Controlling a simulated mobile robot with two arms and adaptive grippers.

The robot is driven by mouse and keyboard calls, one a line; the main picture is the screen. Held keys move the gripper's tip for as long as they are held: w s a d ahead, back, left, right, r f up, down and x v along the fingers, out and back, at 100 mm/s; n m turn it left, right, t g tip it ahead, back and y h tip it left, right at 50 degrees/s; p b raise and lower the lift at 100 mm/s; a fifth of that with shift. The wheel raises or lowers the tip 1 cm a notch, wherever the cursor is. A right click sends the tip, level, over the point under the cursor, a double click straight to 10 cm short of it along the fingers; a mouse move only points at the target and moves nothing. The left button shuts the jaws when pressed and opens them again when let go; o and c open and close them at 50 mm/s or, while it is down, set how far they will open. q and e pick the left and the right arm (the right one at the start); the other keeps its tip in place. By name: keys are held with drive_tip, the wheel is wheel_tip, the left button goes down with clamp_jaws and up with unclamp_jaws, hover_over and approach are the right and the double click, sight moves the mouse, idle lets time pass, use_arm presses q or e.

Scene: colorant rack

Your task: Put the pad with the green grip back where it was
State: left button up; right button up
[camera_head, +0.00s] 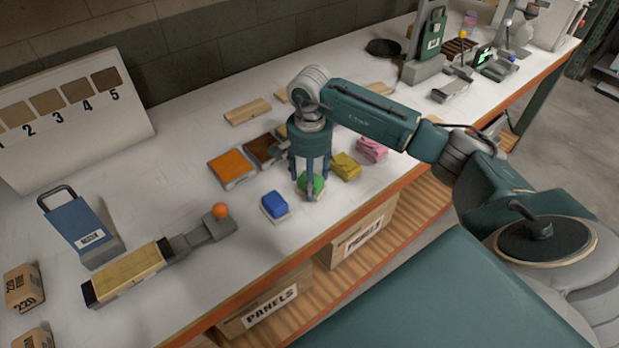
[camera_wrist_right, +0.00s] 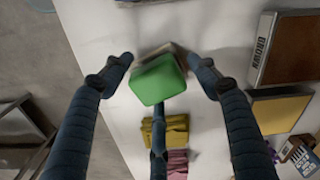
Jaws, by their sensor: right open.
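The pad with the green grip (camera_head: 316,184) stands on the white bench between the blue-grip pad (camera_head: 273,204) and a folded yellow cloth (camera_head: 346,167). In the right wrist view the green grip (camera_wrist_right: 158,80) lies between my fingers, with a little of its pale and dark base showing behind. My right gripper (camera_head: 311,183) points down over the pad, its fingers spread around it. In the wrist view the right gripper (camera_wrist_right: 158,70) is open, with gaps between the two upper fingertips and the grip. The third finger reaches near the grip's lower edge. My left gripper is not in view.
An orange panel (camera_head: 232,167) and a brown panel (camera_head: 262,149) lie behind the pads. A pink cloth (camera_head: 371,150) lies right of the yellow one. A sanding block with an orange knob (camera_head: 220,211) is at left. The bench's front edge (camera_head: 300,252) is close.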

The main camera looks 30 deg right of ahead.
drive_tip(key=shift+r, duration=0.5)
wheel_tip(320, 180, up, 11)
drive_tip(key=b, duration=0.3)
drive_tip(key=shift+r+b, duration=0.15)
drive_tip(key=shift+b, duration=0.2)
